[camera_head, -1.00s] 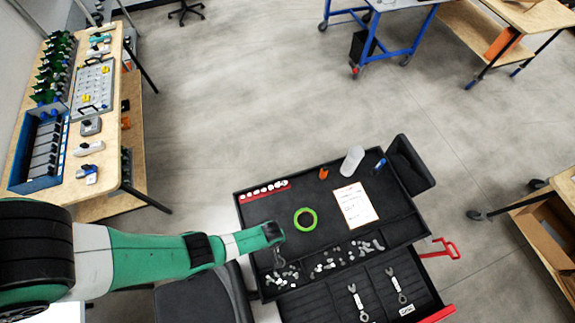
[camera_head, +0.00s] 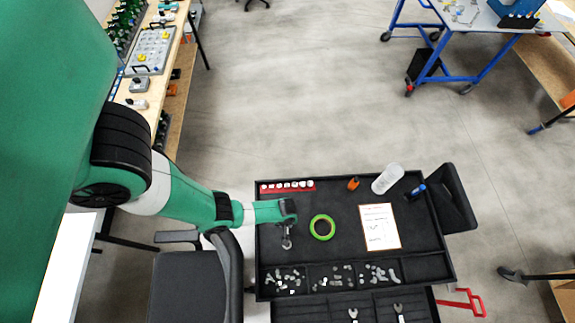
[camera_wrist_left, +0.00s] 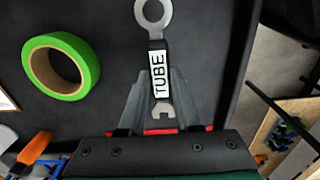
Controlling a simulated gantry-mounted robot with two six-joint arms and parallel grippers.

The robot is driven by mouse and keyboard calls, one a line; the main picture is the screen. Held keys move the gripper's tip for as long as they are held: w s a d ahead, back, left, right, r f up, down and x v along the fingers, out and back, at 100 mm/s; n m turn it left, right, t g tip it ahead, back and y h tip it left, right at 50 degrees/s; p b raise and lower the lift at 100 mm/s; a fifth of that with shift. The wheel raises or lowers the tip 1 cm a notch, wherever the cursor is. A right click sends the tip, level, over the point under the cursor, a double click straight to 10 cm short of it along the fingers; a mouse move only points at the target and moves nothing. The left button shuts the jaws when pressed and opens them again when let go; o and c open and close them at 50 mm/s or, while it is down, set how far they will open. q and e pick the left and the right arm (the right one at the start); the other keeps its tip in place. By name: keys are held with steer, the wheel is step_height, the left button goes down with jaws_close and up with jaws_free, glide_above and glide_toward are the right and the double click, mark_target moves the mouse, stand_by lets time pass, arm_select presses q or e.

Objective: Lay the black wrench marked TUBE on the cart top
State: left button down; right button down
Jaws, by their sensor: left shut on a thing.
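My left gripper (camera_head: 287,222) is above the left part of the black cart top (camera_head: 345,206). It is shut on the wrench marked TUBE (camera_head: 287,242). In the left wrist view the wrench (camera_wrist_left: 153,14) has a grey ring end, a black middle with a white TUBE label, and a grey open-jaw end near the palm. The fingers of the left gripper (camera_wrist_left: 158,82) close on the labelled middle from both sides. Dark cart surface lies behind the wrench; whether the wrench touches it I cannot tell. My right gripper is not in view.
A green tape ring (camera_head: 322,227) lies just right of the wrench. A paper sheet (camera_head: 379,227), a white cylinder (camera_head: 387,178) and a red rack (camera_head: 287,186) are on the cart top. Two wrenches (camera_head: 353,314) lie in the open drawer.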

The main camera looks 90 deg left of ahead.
arm_select(q)
steer(key=f+b, duration=0.4)
steer(key=shift+a+f, duration=0.15)
steer(key=shift+a, duration=0.2)
steer(key=shift+r, duration=0.25)
steer(key=shift+w+f, duration=0.1)
steer(key=shift+f, duration=0.1)
steer(key=c, duration=0.6)
jaws_free()
steer(key=shift+r, duration=0.1)
step_height(320, 180, up, 8)
steer(key=p, duration=0.7)
steer(key=shift+p, duration=0.4)
